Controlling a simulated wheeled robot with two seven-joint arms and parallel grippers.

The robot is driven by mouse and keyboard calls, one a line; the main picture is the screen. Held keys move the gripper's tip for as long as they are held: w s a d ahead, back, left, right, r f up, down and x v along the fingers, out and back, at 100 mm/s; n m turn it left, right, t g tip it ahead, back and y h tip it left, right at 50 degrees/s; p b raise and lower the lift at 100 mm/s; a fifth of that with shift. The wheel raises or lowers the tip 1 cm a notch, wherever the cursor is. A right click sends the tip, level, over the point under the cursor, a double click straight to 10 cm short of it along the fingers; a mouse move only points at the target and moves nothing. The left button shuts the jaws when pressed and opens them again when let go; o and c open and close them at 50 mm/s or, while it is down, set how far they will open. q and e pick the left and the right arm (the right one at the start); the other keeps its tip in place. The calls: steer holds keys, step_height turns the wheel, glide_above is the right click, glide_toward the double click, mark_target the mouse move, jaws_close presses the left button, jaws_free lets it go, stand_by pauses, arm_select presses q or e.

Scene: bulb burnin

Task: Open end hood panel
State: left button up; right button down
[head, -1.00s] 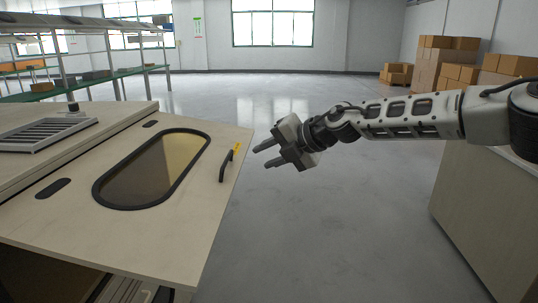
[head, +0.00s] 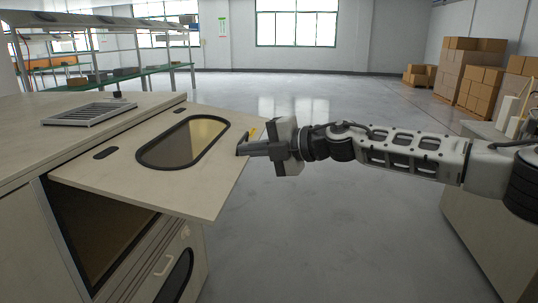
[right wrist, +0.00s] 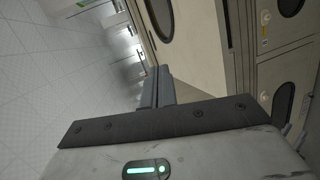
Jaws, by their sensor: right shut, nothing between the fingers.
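The end hood panel (head: 190,192) is a pale board with a dark-rimmed oval window (head: 187,142). It stands swung out, roughly level, with the cabinet's dark opening (head: 95,230) showing below it. Its black handle (head: 241,148), with a yellow mark above, is at the panel's right edge. My right gripper (head: 255,150) is shut and empty, its fingertips at the handle and partly covering it. I cannot tell whether they touch. In the right wrist view the fingers (right wrist: 155,86) lie together beside a pale panel surface. My left gripper is not in view.
A grey slatted vent (head: 90,114) lies on the cabinet top. Lower cabinet doors (head: 165,265) with a handle are under the opening. A pale counter (head: 480,235) is at the right, cardboard boxes (head: 475,75) behind it. The floor between is clear.

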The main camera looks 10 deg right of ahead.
steer(key=w+d+r+m+t+h, duration=0.1)
steer(key=d+r+m+t, duration=0.2)
steer(key=d+m+t, duration=0.5)
steer(key=d+r+m+t, duration=0.2)
steer(key=d+m+t, duration=0.15)
steer(key=d, duration=0.75)
steer(key=d+f+m+h, duration=0.5)
steer(key=d+m+h, duration=0.1)
steer(key=d+h, duration=0.15)
steer(key=d+f+m+h, duration=0.5)
steer(key=d+m+h, duration=0.15)
steer(key=d, duration=0.25)
steer(key=s+a+f+g+y, duration=0.1)
steer(key=s+a+f+g, duration=0.35)
steer(key=f, duration=0.65)
steer(key=s+a+f+g+y, duration=0.1)
steer(key=s+a+f, duration=0.5)
steer(key=f, duration=0.6)
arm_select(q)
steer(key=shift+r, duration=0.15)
arm_select(e)
steer(key=s+a+f+m+g+y, duration=0.1)
steer(key=s+a+f+g, duration=0.1)
steer(key=s+a+f, duration=0.4)
steer(key=s+a+f+m+g+y, duration=0.1)
steer(key=s+a+f, duration=0.5)
steer(key=s+a, duration=0.7)
steer(key=s+g+y, duration=0.1)
steer(key=s, duration=0.5)
